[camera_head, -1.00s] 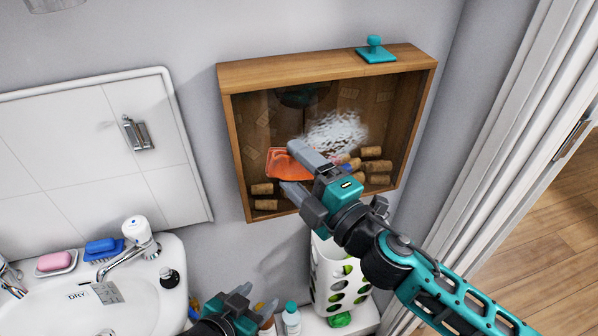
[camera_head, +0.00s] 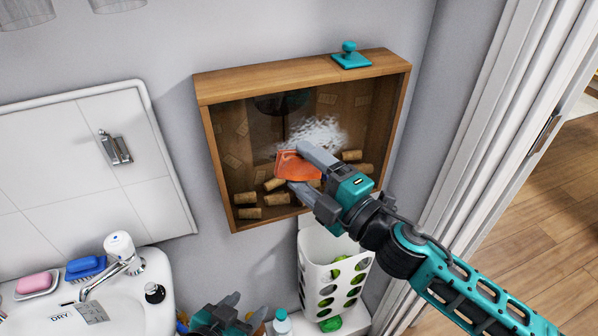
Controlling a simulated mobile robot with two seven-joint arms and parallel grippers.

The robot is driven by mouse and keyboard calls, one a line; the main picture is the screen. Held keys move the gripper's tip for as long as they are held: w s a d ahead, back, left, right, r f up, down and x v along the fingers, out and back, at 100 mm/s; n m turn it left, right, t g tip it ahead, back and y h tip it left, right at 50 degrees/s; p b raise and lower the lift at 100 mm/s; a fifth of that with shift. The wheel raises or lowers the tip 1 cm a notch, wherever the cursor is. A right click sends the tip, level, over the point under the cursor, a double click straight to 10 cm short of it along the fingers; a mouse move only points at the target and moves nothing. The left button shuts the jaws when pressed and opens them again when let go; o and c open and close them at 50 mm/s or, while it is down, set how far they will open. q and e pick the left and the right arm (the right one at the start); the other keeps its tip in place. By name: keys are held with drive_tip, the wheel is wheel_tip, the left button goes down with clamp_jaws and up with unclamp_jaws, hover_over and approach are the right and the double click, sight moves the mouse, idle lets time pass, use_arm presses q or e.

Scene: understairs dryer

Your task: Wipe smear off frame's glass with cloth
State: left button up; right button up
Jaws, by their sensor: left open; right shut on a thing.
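The wooden frame (camera_head: 305,74) hangs on the wall as a deep box with a glass front and several corks behind it. A whitish smear (camera_head: 318,134) shows on the glass, right of centre. My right gripper (camera_head: 308,172) is shut on an orange cloth (camera_head: 297,166) and holds it in front of the glass, just below and left of the smear. I cannot tell whether the cloth touches the glass. The gripper hides part of the lower frame. My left gripper (camera_head: 238,305) is open and empty, low in the view near the sink's right side.
A teal handled block (camera_head: 350,57) sits on the frame's top. A white holed bin (camera_head: 333,275) stands below right. The sink (camera_head: 100,310) and a white tiled panel (camera_head: 80,165) are at left. A door frame (camera_head: 500,150) stands at right.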

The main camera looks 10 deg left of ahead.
sight(349, 129)
drive_tip(key=shift+w+d, duration=0.7)
drive_tip(key=shift+d, duration=0.2)
drive_tip(key=shift+w+d, duration=0.65)
drive_tip(key=shift+d, duration=0.3)
drive_tip(key=shift+w+d, duration=0.7)
drive_tip(key=shift+d, duration=0.2)
drive_tip(key=shift+w+d, duration=0.5)
drive_tip(key=shift+d, duration=0.3)
drive_tip(key=shift+w+d, duration=0.5)
drive_tip(key=shift+d, duration=0.3)
drive_tip(key=shift+r+p, duration=0.4)
drive_tip(key=shift+r, duration=0.6)
drive_tip(key=shift+s+a, duration=1.45)
drive_tip(key=shift+a, duration=0.65)
drive_tip(key=shift+s+a, duration=1.4)
drive_tip(key=shift+a, duration=0.7)
drive_tip(key=shift+s+a, duration=1.45)
drive_tip(key=shift+a, duration=0.65)
drive_tip(key=shift+a+r, duration=0.1)
drive_tip(key=shift+r, duration=0.75)
drive_tip(key=shift+w+d, duration=1.45)
drive_tip(key=shift+d, duration=0.65)
drive_tip(key=shift+w+d, duration=1.45)
drive_tip(key=shift+d, duration=0.7)
drive_tip(key=shift+w+d, duration=1.45)
drive_tip(key=shift+d, duration=0.65)
